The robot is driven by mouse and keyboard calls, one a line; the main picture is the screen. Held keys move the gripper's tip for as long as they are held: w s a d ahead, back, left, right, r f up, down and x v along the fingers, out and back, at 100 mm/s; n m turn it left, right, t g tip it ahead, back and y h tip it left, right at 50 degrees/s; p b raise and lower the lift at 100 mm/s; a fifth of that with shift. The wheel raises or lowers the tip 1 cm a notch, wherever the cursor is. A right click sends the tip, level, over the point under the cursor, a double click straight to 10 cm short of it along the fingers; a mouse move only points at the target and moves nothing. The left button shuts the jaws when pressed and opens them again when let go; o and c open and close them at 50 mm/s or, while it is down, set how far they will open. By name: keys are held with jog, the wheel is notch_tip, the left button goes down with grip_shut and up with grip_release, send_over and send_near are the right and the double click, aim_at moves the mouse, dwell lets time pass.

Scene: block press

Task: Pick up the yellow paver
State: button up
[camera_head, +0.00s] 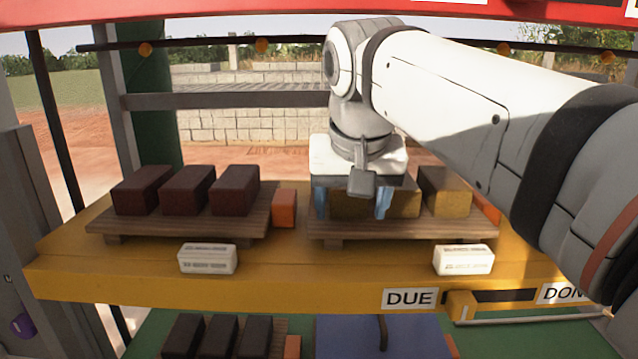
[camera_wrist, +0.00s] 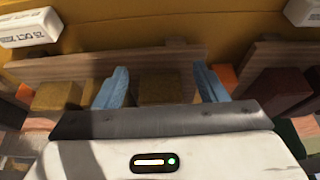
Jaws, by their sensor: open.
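Yellow-brown pavers stand on the right wooden pallet (camera_head: 400,229). The rightmost yellow paver (camera_head: 446,191) is clear of my gripper; it is at the left in the wrist view (camera_wrist: 58,95). Another yellow paver (camera_head: 349,205) is partly hidden behind my gripper (camera_head: 352,204). In the wrist view this paver (camera_wrist: 160,88) appears between the two blue fingers of my gripper (camera_wrist: 161,76), with gaps on both sides. The gripper is open, pointing down, and holds nothing. Whether a finger touches the paver cannot be told.
Three dark red pavers (camera_head: 186,190) sit on the left pallet (camera_head: 170,224). Orange blocks (camera_head: 284,208) stand beside the pallets. White labelled blocks (camera_head: 207,258) lie along the front of the yellow shelf (camera_head: 300,270). Dark blocks (camera_head: 220,337) stand on a lower level.

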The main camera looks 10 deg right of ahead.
jog(key=w, duration=0.5)
jog(key=shift+w+d+f+p, duration=0.1)
jog(key=shift+d+p, duration=0.3)
jog(key=shift+w+d, duration=0.25)
jog(key=shift+w, duration=0.5)
jog(key=w, duration=0.3)
jog(key=w+p, duration=0.1)
jog(key=shift+w+d+f, duration=0.25)
jog(key=shift+w+d, duration=0.05)
jog(key=shift+d, duration=0.05)
jog(key=shift+f, duration=0.3)
jog(key=shift+f, duration=0.25)
jog(key=c, duration=1.3)
jog(key=shift+c, duration=0.4)
jog(key=shift+r, duration=0.15)
